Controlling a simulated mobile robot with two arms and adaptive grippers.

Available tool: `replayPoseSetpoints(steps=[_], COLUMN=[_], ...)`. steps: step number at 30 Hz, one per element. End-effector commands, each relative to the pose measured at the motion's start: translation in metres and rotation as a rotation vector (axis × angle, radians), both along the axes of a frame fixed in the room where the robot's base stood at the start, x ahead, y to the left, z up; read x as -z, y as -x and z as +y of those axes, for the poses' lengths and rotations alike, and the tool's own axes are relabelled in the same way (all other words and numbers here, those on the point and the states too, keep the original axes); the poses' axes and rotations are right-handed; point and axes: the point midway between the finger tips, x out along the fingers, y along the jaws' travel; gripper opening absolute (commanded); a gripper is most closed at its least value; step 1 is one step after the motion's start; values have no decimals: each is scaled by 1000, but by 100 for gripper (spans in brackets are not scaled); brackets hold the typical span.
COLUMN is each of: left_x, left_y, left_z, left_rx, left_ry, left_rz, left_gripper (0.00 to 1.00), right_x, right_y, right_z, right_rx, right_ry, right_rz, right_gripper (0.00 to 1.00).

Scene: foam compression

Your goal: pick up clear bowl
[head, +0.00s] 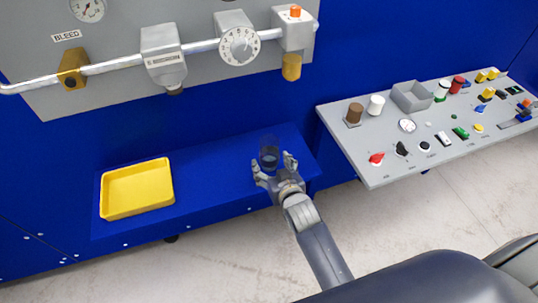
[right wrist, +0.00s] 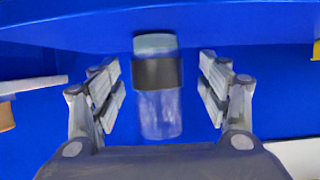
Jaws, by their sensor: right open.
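The clear bowl (head: 269,152) is a small see-through cup with a dark band, on the blue shelf (head: 215,192) in the head view. In the right wrist view the clear bowl (right wrist: 158,105) stands out in the middle, its dark band across it. My right gripper (head: 273,170) reaches up to it from the front. In the right wrist view my right gripper (right wrist: 160,88) is open, with one finger on each side of the bowl and a gap on both sides. My left gripper is not in view.
A yellow tray (head: 137,214) lies on the left part of the shelf. A sloped grey control panel (head: 375,150) with several knobs and buttons stands to the right. A pipe with a dial valve (head: 239,46) runs above the shelf. The shelf between tray and bowl is clear.

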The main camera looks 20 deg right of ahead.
Motion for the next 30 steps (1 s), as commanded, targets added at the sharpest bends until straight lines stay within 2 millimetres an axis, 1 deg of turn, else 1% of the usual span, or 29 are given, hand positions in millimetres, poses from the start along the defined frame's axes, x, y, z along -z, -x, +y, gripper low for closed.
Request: replayPoseSetpoints(steps=[3,9,12,19,20,21,23,24,26,27,28,29,30], left_x=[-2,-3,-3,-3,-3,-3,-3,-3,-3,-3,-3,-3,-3], left_y=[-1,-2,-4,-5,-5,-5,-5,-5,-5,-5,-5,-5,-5], left_z=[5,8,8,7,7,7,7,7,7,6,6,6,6], left_rx=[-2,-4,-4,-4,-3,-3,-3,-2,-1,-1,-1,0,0], left_ry=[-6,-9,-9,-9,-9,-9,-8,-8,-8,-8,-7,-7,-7], left_rz=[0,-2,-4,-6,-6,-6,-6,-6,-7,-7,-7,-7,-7], left_gripper=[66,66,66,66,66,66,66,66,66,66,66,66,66], right_x=[7,18,20,20,20,20,20,20,20,20,20,19,19], right_y=[-15,-36,-40,-40,-40,-40,-40,-40,-40,-40,-40,-40,-40], right_z=[-3,-3,-3,-3,-3,-3,-3,-3,-3,-3,-3,-3,-3], right_rx=[0,0,0,0,0,0,0,0,0,0,0,0,0], right_ry=[2,1,1,1,1,1,1,1,1,1,1,1,1], right_rz=[1,0,1,1,1,1,1,1,1,1,1,-1,-1], right_gripper=[70,70,70,70,63,54,40,31,17,12,12,7,7])
